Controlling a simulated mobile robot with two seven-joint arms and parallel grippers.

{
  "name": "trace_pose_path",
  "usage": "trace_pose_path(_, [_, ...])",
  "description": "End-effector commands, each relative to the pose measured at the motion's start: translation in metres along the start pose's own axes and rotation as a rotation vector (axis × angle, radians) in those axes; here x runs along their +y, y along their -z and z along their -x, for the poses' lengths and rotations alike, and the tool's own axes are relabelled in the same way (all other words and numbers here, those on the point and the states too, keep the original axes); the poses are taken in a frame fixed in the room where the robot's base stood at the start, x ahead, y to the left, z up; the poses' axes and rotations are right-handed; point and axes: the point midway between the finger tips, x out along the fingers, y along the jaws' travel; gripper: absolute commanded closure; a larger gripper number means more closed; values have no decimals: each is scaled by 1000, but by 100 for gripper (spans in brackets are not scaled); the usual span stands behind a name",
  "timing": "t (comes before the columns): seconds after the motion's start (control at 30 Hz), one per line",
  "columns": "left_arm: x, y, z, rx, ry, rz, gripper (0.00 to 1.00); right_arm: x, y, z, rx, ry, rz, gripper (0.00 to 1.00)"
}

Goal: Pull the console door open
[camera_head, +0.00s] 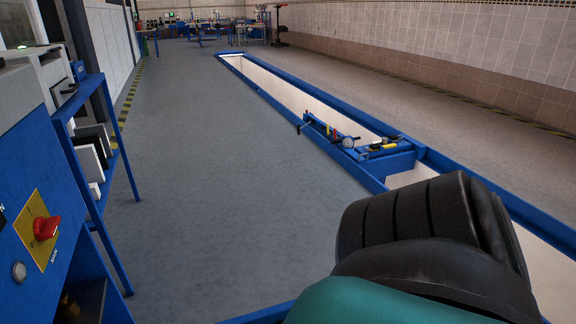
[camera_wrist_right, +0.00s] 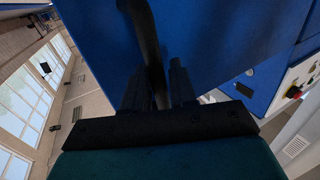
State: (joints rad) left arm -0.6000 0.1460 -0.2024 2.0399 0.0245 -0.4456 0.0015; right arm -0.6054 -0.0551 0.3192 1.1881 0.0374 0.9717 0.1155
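In the right wrist view, a blue panel (camera_wrist_right: 225,45), which looks like the console door, fills the upper middle. A dark curved bar handle (camera_wrist_right: 147,40) runs down across it. My right gripper (camera_wrist_right: 158,88) has its two black fingers on either side of the handle's lower part. Dark on dark, I cannot tell whether the fingers press on it. In the head view, a blue console (camera_head: 75,230) stands at the left edge, with a red knob (camera_head: 46,228) on a yellow plate. The right gripper's fingers do not show there. My left gripper is not in view.
A long pit with blue rails (camera_head: 285,105) runs along the floor, with a blue jack (camera_head: 375,150) across it. A blue-legged shelf (camera_head: 112,165) stands beside the console. The grey floor (camera_head: 215,190) between console and pit is clear.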

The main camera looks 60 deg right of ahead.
Motion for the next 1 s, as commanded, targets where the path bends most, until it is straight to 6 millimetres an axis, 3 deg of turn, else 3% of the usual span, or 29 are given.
trace_pose_path(0.13, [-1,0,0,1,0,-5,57,0,0,0,1,0,-1,62])
trace_pose_path(0.47, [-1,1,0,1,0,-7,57,1,0,8,0,-2,-1,62])
trace_pose_path(1.0, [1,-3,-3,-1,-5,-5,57,0,-1,112,-2,-2,-2,62])
